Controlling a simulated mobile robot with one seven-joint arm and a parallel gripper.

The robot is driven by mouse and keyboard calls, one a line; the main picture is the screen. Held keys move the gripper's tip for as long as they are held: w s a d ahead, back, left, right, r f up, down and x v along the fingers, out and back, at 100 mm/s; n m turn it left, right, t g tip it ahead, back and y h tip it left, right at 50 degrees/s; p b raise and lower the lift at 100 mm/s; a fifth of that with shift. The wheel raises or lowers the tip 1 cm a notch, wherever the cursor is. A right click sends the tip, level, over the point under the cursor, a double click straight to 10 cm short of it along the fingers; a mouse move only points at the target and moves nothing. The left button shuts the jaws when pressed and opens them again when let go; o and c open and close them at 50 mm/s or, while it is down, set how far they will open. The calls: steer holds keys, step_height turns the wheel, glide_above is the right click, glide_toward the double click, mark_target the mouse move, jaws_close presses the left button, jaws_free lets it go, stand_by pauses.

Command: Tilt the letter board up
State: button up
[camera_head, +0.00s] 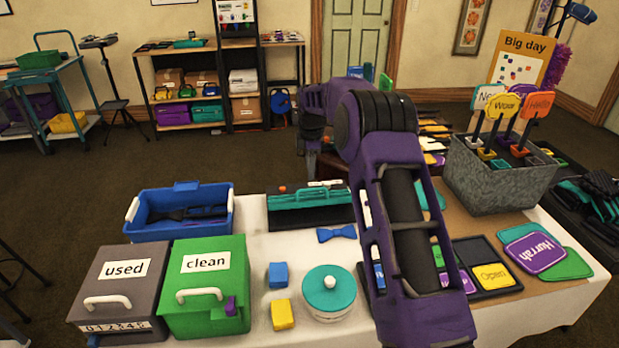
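No thing in view is plainly marked as the letter board. A low black piece with a teal upper part and teal handle (306,197) lies flat near the table's back edge and may be it. An orange "Big day" board (525,43) stands upright behind the grey bin at the right. My purple arm rises from the front of the table and bends left at the top. Its end, my gripper (312,158), hangs above and behind the teal-and-black piece, apart from it in the picture. Its fingers are too small and dark to read.
A blue bin (133,208), grey "used" box (98,312) and green "clean" box (205,316) stand at left. A teal-lidded round container (329,287) is front centre. A grey bin (492,185) of signs stands right. My arm hides part of the table's middle.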

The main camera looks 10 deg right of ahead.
steer(key=v, duration=1.1)
steer(key=shift+p, duration=0.3)
steer(key=shift+w, duration=0.1)
